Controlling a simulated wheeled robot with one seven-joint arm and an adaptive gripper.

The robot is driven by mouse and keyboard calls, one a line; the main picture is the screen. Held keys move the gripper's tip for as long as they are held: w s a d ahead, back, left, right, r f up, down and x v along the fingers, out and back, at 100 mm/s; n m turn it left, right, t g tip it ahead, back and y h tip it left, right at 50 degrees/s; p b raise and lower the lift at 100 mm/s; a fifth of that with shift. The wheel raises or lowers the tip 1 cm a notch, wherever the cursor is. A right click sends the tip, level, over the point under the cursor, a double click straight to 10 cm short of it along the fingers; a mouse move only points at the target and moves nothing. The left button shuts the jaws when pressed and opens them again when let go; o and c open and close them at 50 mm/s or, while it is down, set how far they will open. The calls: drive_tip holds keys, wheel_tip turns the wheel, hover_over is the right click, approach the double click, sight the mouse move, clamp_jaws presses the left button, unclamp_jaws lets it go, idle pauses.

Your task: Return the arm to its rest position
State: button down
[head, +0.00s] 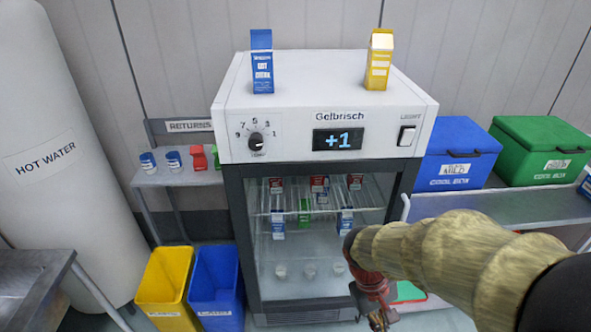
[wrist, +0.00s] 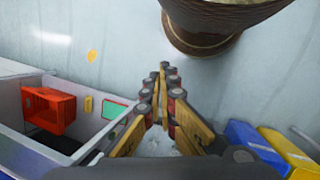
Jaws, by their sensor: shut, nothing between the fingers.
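My arm, in a tan ribbed sleeve, reaches in from the right of the head view. My gripper (head: 380,318) hangs at its end, low in front of the right side of the glass-door fridge (head: 325,120). In the wrist view my gripper (wrist: 163,70) shows its yellow and dark fingers brought together at the tips, with nothing held. The fingers appear clear of other things.
A yellow bin (head: 165,285) and a blue bin (head: 215,285) stand left of the fridge. A blue cool box (head: 455,155) and a green one (head: 540,150) sit on the right-hand counter. An orange-red crate (wrist: 50,112) shows in the wrist view.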

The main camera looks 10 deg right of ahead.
drive_tip(key=a+r+t+y, duration=0.1)
drive_tip(key=a+r+t, duration=0.2)
drive_tip(key=r, duration=0.6)
drive_tip(key=a+r+m+t+y, duration=0.1)
drive_tip(key=a+r+t, duration=0.3)
drive_tip(key=r, duration=0.6)
drive_tip(key=shift+s+t+y, duration=0.35)
drive_tip(key=shift+t+y, duration=0.05)
drive_tip(key=shift+t, duration=0.2)
drive_tip(key=shift+r, duration=0.1)
